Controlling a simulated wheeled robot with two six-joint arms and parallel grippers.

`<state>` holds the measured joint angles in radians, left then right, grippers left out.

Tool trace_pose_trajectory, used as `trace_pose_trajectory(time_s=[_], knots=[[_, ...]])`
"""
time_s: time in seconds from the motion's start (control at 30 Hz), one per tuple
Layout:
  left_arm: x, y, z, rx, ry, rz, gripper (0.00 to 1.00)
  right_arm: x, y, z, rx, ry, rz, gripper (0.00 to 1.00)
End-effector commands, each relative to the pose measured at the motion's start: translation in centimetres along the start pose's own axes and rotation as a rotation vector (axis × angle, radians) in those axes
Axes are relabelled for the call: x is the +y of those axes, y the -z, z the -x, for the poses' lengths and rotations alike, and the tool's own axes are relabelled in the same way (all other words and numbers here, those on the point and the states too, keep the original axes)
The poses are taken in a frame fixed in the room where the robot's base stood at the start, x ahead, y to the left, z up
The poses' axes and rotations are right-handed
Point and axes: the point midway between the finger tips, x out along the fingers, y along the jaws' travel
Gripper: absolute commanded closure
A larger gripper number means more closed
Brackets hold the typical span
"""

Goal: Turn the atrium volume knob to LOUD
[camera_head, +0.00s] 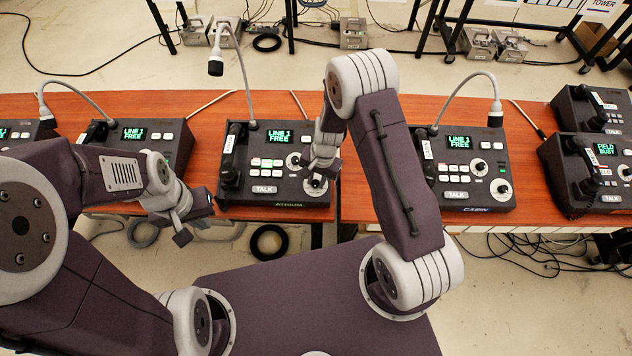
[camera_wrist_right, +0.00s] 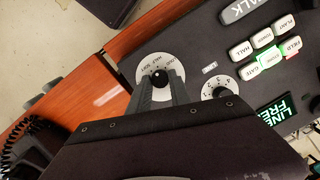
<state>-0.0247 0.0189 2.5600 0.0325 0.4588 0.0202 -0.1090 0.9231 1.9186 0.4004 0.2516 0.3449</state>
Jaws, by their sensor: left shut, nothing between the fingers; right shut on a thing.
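The middle phone console (camera_head: 275,150) is dark grey with a green LINE 1 FREE screen and a TALK key; its green front label is too small to read surely. Its lower knob is black on a white dial (camera_wrist_right: 150,66) marked SOFT, HALF and LOUD, at the console's lower right corner. My right gripper (camera_head: 318,180) is shut on this volume knob (camera_wrist_right: 160,78), one finger on each side. The knob's pointer is too small to read. My left gripper (camera_head: 197,216) is shut and empty, low in front of the gap between the left and middle consoles.
A second knob (camera_wrist_right: 222,92) with a numbered dial sits beside the volume dial. A gooseneck microphone (camera_head: 216,67) rises behind the middle console.

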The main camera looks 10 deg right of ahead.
Motion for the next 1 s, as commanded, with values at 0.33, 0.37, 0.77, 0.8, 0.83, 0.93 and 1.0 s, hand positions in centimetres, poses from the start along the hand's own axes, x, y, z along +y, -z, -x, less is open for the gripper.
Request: trace_pose_trajectory(time_s=[0.33,0.37,0.77,0.8,0.83,0.93,1.0], knots=[[-0.1,-0.5,-4.9,0.000,0.000,0.000,1.00,0.2,0.1,-0.6,0.014,0.089,-0.319,1.00],[-0.1,-0.6,-5.3,0.000,0.000,0.000,1.00,0.2,0.1,-0.6,0.016,0.096,-0.346,1.00],[-0.2,-1.0,-9.2,0.000,0.000,0.000,1.00,0.3,0.0,-0.3,0.024,0.184,-0.680,1.00],[-0.2,-1.0,-9.5,0.000,0.000,0.000,1.00,0.3,0.0,-0.3,0.025,0.191,-0.706,1.00],[-0.2,-1.0,-9.7,0.000,0.000,0.000,1.00,0.3,-0.1,-0.3,0.025,0.197,-0.726,1.00],[-0.2,-1.1,-10.2,0.000,0.000,0.000,1.00,0.3,-0.1,-0.2,0.027,0.211,-0.783,1.00],[-0.2,-1.1,-10.5,0.000,0.000,0.000,1.00,0.3,-0.1,-0.2,0.029,0.220,-0.814,1.00]])
